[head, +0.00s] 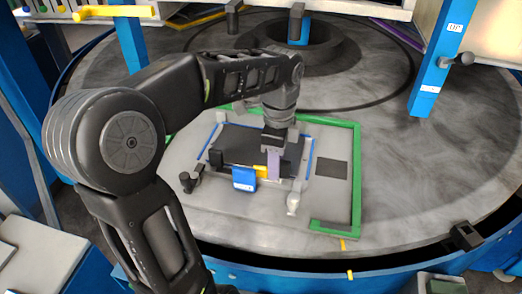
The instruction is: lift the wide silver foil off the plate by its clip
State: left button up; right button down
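A dark rectangular sheet (240,143) lies on a pale plate (325,190) in the middle of the round table. It may be the wide foil, but its silver colour does not show. A blue block (244,179), a small yellow piece (261,171) and a purple piece (274,164) sit at its near edge; I cannot tell which is the clip. My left gripper (274,150) points down at the right part of this near edge, just over the purple piece. Its fingers are too small and dark to tell open from shut. My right gripper is out of view.
A green frame (357,185) borders the plate at the right and back. A dark square (332,168) lies right of the sheet. Small posts (187,182) stand near the sheet. A blue column (440,60) rises at the right.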

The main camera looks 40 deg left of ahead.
pick_arm(q)
jog(key=shift+c, duration=0.5)
grip_shut()
dwell(0.8)
